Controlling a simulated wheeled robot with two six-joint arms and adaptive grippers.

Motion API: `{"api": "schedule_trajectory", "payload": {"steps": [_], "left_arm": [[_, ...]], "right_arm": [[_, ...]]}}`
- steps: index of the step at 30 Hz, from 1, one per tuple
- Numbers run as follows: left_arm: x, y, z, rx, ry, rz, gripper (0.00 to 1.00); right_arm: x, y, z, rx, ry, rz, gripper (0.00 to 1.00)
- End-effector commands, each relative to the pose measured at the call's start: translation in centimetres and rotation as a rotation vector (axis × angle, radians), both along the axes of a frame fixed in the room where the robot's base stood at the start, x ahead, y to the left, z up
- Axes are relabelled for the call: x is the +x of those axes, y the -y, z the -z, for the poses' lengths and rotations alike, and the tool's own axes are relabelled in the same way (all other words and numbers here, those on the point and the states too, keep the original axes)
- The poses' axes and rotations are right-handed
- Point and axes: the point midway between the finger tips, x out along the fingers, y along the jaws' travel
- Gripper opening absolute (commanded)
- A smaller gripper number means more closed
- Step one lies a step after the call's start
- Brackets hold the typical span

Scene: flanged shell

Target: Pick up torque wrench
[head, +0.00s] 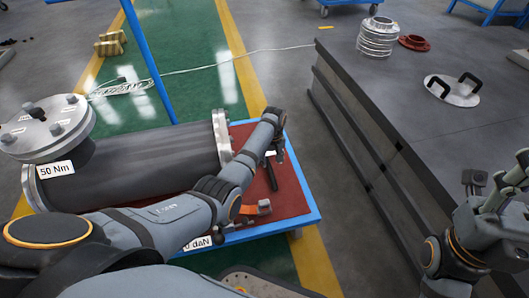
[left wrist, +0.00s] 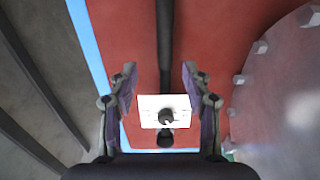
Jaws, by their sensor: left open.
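The torque wrench appears to be a dark rod (head: 271,177) lying on the red top of the blue-framed cart (head: 298,188). In the left wrist view its dark shaft (left wrist: 165,45) runs up the middle, with a white label (left wrist: 152,103) and a dark knob near the gripper. My left gripper (head: 277,152) is above the cart, by the rod's far end. In the left wrist view its open fingers (left wrist: 160,82) stand on either side of the rod and label; contact cannot be told. My right gripper (head: 503,190) is at the right edge, away from the cart and partly cut off.
A large dark flanged cylinder (head: 150,160) labelled 50 Nm lies on the cart, close to the left gripper. An orange and metal tool (head: 252,209) lies near the front edge. A grey table (head: 410,100) with metal parts stands at right, with a floor gap between.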

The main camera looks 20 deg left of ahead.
Motion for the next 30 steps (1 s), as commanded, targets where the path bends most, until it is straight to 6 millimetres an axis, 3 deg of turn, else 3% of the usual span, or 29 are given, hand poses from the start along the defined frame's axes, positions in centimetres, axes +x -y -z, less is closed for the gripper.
{"api": "schedule_trajectory", "payload": {"steps": [9,16,27,30], "left_arm": [[-0.8,-0.4,5.3,0.000,0.000,0.000,0.49],[-0.8,-0.3,5.1,0.000,0.000,0.000,0.49],[-0.8,-0.3,5.1,0.000,-0.001,0.000,0.00],[-0.8,-0.3,5.1,0.000,-0.001,0.000,0.00]], "right_arm": [[-0.2,-0.1,3.7,-0.003,0.014,0.021,0.46],[-0.1,-0.1,3.3,0.000,0.014,0.026,0.46],[-0.1,-0.1,3.3,0.000,0.014,0.025,0.46],[-0.1,-0.1,3.3,-0.001,0.013,0.024,0.46]]}}
